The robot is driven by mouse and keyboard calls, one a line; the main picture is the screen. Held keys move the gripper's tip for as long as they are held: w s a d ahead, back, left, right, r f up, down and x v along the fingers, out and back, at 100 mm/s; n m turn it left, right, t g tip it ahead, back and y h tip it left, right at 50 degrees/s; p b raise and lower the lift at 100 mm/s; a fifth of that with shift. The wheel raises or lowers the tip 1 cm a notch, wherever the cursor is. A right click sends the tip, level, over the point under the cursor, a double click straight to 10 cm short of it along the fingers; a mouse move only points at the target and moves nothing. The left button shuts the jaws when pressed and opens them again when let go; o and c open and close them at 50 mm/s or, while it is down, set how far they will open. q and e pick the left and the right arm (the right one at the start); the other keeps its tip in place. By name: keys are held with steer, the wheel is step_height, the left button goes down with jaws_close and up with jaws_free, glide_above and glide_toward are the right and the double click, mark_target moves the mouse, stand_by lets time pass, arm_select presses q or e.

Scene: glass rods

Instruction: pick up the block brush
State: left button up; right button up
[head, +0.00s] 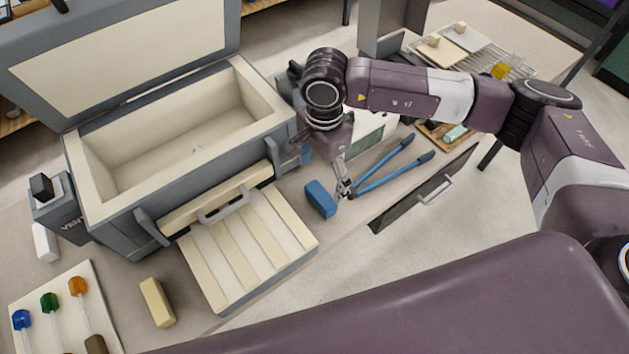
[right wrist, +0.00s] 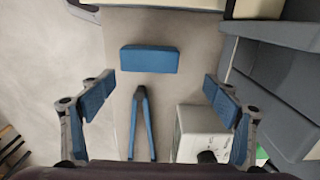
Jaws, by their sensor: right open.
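A plain blue block (head: 320,199), which I take for the block brush, lies on the worktop just right of the slatted kiln door. It also shows in the right wrist view (right wrist: 150,59), lying crosswise near the top middle. My right gripper (right wrist: 156,98) is open and empty, its blue-padded fingers wide apart. The block lies ahead of the fingertips and is not between them. In the head view my right gripper (head: 325,168) hangs over the worktop just behind the block. My left gripper is not in view.
A blue-handled tool (head: 395,163) lies beside the block, its head close to it. The open kiln (head: 85,165) with its lowered slatted door (head: 250,255) stands left. A tan block (head: 157,302) lies farther left. The worktop's front edge is close to the blue block.

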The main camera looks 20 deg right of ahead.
mark_target(321, 194)
steer(key=f, duration=0.1)
steer(key=s+f+p, duration=0.1)
steer(key=s+p, duration=0.1)
steer(key=shift+s+a+f, duration=0.15)
steer(key=shift+a+f, duration=0.1)
steer(key=shift+f, duration=0.15)
step_height(321, 194, down, 3)
steer(key=shift+a+r+p, duration=0.1)
steer(key=shift+a+p, duration=0.05)
steer(key=shift+p, duration=0.6)
steer(key=shift+f, duration=0.75)
steer(key=c, duration=1.4)
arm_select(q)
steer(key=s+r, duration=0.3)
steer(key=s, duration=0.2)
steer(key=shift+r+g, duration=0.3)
arm_select(e)
steer(key=shift+r, duration=0.15)
